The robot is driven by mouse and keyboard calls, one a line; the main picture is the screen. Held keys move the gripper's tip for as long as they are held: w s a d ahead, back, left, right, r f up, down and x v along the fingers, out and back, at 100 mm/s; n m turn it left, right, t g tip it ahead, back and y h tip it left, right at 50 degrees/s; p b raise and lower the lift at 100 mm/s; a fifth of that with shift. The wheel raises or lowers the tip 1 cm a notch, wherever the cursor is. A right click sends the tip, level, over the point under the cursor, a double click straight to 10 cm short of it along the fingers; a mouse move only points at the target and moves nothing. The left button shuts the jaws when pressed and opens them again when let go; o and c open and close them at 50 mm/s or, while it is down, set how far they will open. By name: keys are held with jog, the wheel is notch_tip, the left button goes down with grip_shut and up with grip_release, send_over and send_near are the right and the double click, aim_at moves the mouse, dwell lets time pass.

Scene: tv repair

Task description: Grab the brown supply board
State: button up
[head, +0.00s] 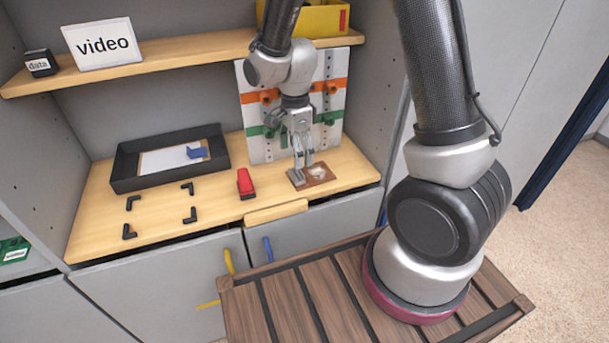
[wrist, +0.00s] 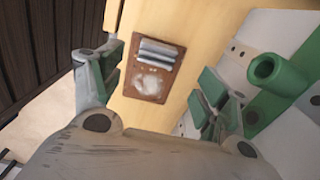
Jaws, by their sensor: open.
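The brown supply board (head: 317,176) lies flat on the wooden worktop at its right part, in front of the white pegboard. In the wrist view the supply board (wrist: 155,68) shows a grey ribbed block and a pale patch on its face. My gripper (head: 303,171) points down over the board's left part in the head view and hides some of it. In the wrist view my gripper (wrist: 155,85) is open, with one finger on each side of the board and nothing between them. I cannot tell whether the fingertips touch the board.
The white pegboard (head: 261,149) with orange and green strips stands close behind; a green peg (wrist: 265,68) juts out near my right finger. A black tray (head: 126,172) and several black corner brackets (head: 190,215) are farther left.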

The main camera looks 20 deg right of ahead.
aim_at(299, 171)
jog(key=f, duration=0.7)
jog(key=shift+s+d, duration=0.2)
jog(key=shift+d, duration=0.2)
jog(key=c, duration=1.2)
